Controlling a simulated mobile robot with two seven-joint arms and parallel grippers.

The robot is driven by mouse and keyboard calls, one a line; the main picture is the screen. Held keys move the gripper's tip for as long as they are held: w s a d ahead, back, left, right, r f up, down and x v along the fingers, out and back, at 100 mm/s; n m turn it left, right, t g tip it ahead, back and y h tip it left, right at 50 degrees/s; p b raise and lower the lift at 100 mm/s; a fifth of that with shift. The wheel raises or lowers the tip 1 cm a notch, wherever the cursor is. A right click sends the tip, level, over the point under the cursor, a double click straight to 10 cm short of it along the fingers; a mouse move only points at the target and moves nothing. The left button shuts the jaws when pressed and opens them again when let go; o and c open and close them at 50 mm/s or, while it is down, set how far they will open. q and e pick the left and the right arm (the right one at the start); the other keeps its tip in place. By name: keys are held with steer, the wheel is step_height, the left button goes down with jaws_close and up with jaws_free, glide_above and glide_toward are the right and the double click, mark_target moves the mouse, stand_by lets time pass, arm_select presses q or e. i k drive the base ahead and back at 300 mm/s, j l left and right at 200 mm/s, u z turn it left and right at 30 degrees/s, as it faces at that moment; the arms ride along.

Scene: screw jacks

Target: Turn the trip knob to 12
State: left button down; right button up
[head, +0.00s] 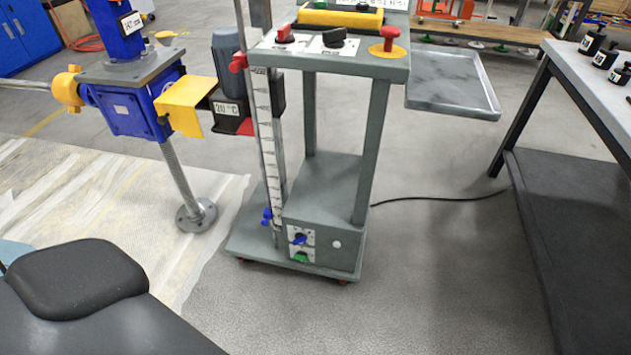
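A grey control stand (369,150) is in the middle of the head view. Its top panel carries a red switch (284,34), a black knob (334,38) on a white plate and a red mushroom button (389,37) on a yellow disc. Low on the stand, a box (345,262) carries a blue knob (299,239) on a white plate and a green knob (301,258) below it. Which of these is the trip knob I cannot tell, since the markings are too small to read. Neither of my grippers is in view.
A blue screw jack (130,112) with yellow guards stands left. A scale strip (267,140) runs up the stand's left side. A grey tray (450,85) juts out right. A workbench (590,75) is at far right. A black cable (440,200) crosses the floor.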

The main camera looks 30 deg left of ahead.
mark_target(301, 238)
steer(key=u, duration=1)
